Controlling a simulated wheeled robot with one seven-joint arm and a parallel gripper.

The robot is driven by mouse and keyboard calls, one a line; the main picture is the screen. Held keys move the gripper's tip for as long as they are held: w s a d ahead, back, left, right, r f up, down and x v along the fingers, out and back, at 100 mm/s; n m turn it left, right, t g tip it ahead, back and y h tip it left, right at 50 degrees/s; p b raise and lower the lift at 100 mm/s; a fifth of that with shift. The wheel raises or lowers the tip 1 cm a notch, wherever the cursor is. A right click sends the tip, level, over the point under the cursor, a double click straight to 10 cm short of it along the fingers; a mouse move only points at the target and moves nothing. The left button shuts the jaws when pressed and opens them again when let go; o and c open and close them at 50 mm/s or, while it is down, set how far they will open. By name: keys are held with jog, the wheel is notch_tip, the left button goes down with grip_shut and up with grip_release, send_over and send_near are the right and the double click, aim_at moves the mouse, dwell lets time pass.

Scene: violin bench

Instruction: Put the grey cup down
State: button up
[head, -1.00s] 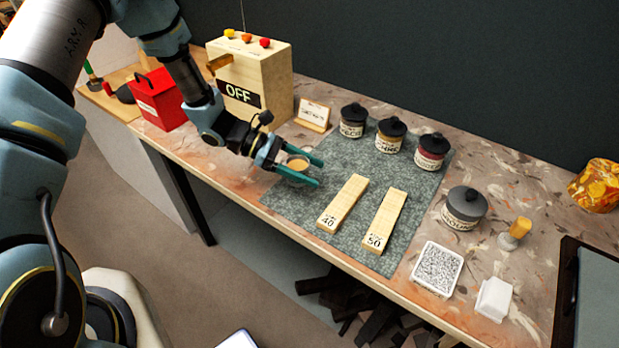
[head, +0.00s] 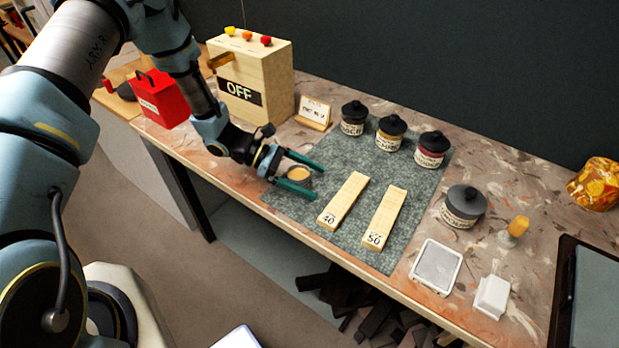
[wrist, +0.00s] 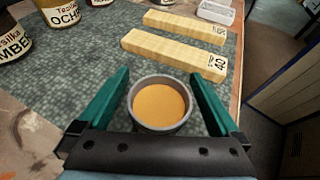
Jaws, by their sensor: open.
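The grey cup (wrist: 135,117) holds an orange-tan filling. In the wrist view it stands upright on the grey-green mat (wrist: 60,88), between the two green fingers of my gripper (wrist: 160,105). A gap shows on each side of it. In the head view the cup (head: 299,183) is at the left part of the mat (head: 330,156), partly hidden by the near finger. My gripper (head: 308,180) is open around the cup, low over the mat.
Wooden bars marked 40 (head: 343,201) and 50 (head: 385,218) lie right of the cup. Dark-lidded jars stand behind, including an ochre one (head: 390,134). The OFF box (head: 262,85) and red box (head: 162,100) stand left. Mat between cup and back jars is clear.

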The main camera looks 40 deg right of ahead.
jog(key=shift+r, duration=0.1)
jog(key=b+v, duration=0.3)
jog(key=v, duration=0.8)
jog(key=shift+w+a+r, duration=0.1)
jog(key=shift+w+a, duration=0.3)
jog(key=shift+a+r, duration=0.15)
jog(key=shift+a, duration=0.1)
jog(key=w+a+r+m+t+y, duration=0.1)
jog(key=a+r+m+t+y, duration=0.1)
jog(key=a, duration=0.9)
jog(key=w+a+r+m+t+y, duration=0.1)
jog(key=a+r+m+t+y, duration=0.2)
jog(key=a, duration=0.9)
jog(key=w+a+r+m+t+y, duration=0.1)
jog(key=a+r+m+t+y, duration=0.1)
jog(key=a+r+t, duration=0.5)
jog(key=a+r+m, duration=0.1)
jog(key=a, duration=0.3)
jog(key=shift+a+m+y, duration=0.2)
jog(key=shift+m+y, duration=0.1)
jog(key=shift+y, duration=0.1)
jog(key=shift+r, duration=0.1)
